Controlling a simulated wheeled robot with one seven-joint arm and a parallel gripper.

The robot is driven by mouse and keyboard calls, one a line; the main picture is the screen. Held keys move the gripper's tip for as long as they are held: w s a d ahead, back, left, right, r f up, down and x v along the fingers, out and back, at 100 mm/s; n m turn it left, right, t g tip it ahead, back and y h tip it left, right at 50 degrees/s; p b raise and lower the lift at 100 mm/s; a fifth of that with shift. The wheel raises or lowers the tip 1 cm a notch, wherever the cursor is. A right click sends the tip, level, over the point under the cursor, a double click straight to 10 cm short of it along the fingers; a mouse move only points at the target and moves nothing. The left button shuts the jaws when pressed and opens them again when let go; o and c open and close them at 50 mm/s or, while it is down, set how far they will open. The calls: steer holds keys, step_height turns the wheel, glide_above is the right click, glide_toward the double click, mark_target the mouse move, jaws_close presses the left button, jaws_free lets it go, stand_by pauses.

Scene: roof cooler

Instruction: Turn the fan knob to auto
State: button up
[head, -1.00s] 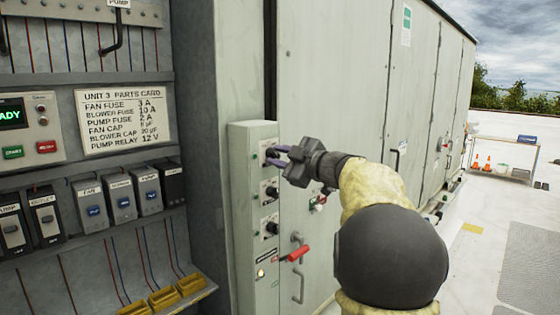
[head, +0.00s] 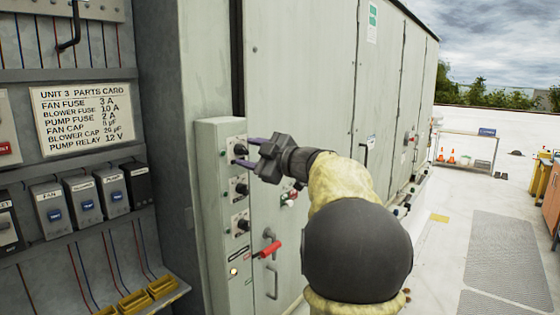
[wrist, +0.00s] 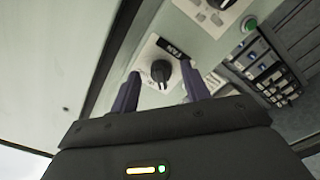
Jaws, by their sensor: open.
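A grey control box (head: 208,165) on the cabinet side carries three black knobs on white plates, stacked one above another. My gripper (head: 246,151) is open at the top knob (head: 239,149), with its two purple fingers above and below it. In the wrist view the black knob (wrist: 161,71) shows between the spread fingers (wrist: 158,83). I cannot tell whether they touch it. The middle knob (head: 241,189) and bottom knob (head: 243,224) are clear of my gripper.
A red-handled lever (head: 268,250) sits below the knobs. Left is an open panel with a parts card (head: 84,117), several grey modules and yellow bins (head: 135,301). Cabinet doors (head: 300,90) run back to the right. A shelf cart (head: 467,150) stands far off on open roof.

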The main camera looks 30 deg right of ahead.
steer(key=b+v, duration=0.5)
steer(key=v, duration=1.1)
steer(key=shift+s, duration=0.4)
steer(key=shift+d, duration=0.1)
